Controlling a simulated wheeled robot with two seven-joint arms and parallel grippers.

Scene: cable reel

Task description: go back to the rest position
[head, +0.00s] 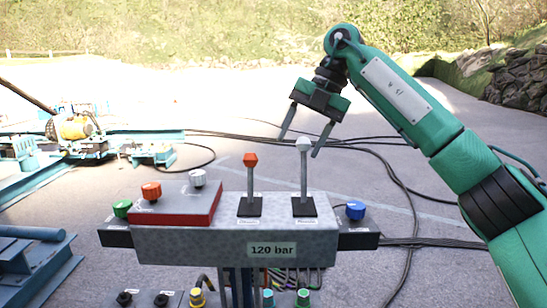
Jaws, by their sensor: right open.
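My right gripper (298,131) shows above the control console (190,245), its arm coming in from the right. Its two fingers are spread apart and point down. They are close to the white-knobbed lever (304,175), one finger to each side of the knob in the picture; I cannot tell whether they touch it. The lever stands about upright. An orange-knobbed lever (250,182) stands upright to its left. Nothing shows held in the gripper. My left gripper is not in view.
The console carries a red raised box (178,207) with orange and white knobs, a green knob (121,208) at left and a blue knob (356,210) at right. Black cables (400,185) run over the ground. Blue-green machinery (35,265) stands at left. Open pavement lies behind.

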